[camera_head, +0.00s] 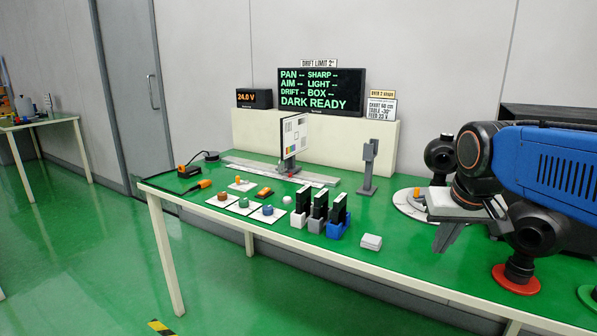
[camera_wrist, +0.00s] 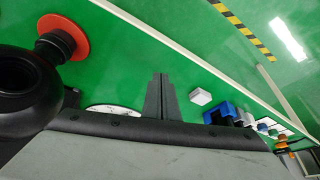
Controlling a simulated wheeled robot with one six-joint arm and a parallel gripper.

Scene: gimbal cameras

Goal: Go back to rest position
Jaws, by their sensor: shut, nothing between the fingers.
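My gripper (camera_head: 446,238) is at the right of the head view, above the green table (camera_head: 300,215), with its fingers pointing down. In the wrist view my gripper (camera_wrist: 160,80) shows its two fingers together, with nothing between them. My blue arm reaches in from the right side of the head view and partly covers the table there. The gripper is not touching any object that I can see.
Blue, grey and white holders with black plates (camera_head: 320,212) stand mid-table, with a small white box (camera_head: 371,242) beside them. A white round plate (camera_head: 408,205) lies behind my gripper. A calibration board (camera_head: 294,136) and a dark screen (camera_head: 321,91) stand farther back.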

